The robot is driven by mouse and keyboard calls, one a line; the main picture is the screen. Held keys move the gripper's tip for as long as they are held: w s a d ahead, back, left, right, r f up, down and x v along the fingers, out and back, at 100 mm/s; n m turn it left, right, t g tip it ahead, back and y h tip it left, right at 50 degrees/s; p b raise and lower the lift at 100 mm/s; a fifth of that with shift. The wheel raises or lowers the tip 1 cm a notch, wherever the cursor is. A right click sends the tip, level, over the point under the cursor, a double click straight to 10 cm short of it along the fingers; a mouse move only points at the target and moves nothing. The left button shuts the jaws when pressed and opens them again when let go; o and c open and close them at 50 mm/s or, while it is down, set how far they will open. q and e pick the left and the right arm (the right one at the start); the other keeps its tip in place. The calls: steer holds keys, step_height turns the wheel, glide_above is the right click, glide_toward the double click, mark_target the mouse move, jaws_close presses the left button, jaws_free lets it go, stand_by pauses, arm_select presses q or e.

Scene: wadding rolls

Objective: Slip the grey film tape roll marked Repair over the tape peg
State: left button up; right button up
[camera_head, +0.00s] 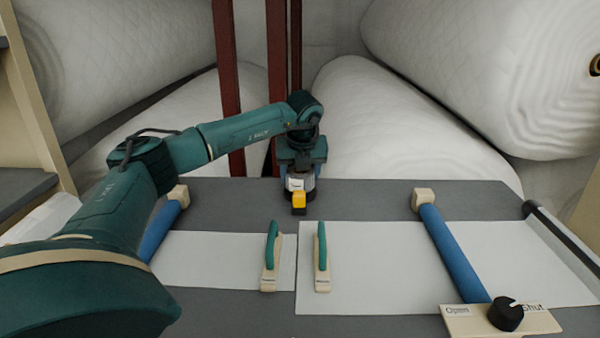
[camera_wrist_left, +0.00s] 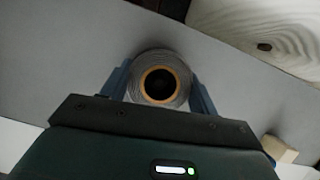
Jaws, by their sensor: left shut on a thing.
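My left gripper (camera_head: 300,180) reaches over the far middle of the grey table. Its two blue fingers are shut on a grey tape roll (camera_wrist_left: 184,67), one on each side. The roll shows a brown inner ring and a dark hole in the left wrist view. In the head view the roll (camera_head: 308,186) carries a white label too small to read. I cannot make out the tape peg or anything inside the roll's hole. My right gripper is out of view.
A blue bar (camera_head: 452,253) ends near a black knob (camera_head: 505,314) marked Open and Shut. Large wadding rolls (camera_head: 400,120) and red posts (camera_head: 278,60) stand behind.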

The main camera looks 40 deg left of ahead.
mark_target(301, 176)
arm_select(q)
steer(key=shift+f+b, duration=0.35)
steer(key=shift+f, duration=0.2)
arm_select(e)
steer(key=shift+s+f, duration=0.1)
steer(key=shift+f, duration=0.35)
arm_select(q)
steer(key=o, duration=0.7)
